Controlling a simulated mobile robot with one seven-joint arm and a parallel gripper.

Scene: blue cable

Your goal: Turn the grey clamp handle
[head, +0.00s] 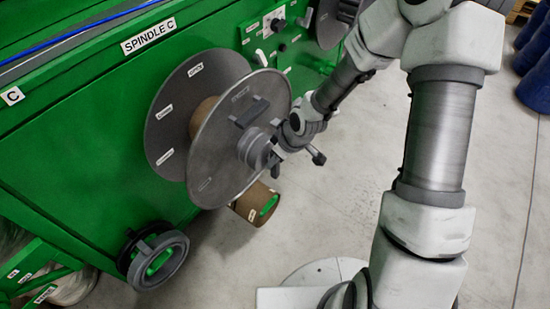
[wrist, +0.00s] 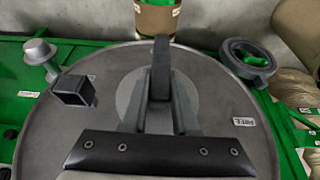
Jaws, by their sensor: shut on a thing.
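The grey clamp handle (wrist: 160,68) is a dark bar at the middle of the reel's flange. In the wrist view it stands up between my fingers. My gripper (wrist: 160,112) is shut on the handle, with one finger on each side of it. In the head view my gripper (head: 277,148) is at the grey clamp hub (head: 254,150) on the front of the reel. My wrist and fingers hide part of the clamp there. The grey reel (head: 225,150) sits on the green machine's side below the SPINDLE C label (head: 148,37).
A dark grey block (wrist: 73,92) stands out from the flange beside the clamp. A grey ring-shaped part (head: 158,261) is at the machine's lower left. A brown cardboard roll (head: 247,205) is below the reel. Blue barrels (head: 535,70) stand far right. The concrete floor (head: 330,215) is mostly clear.

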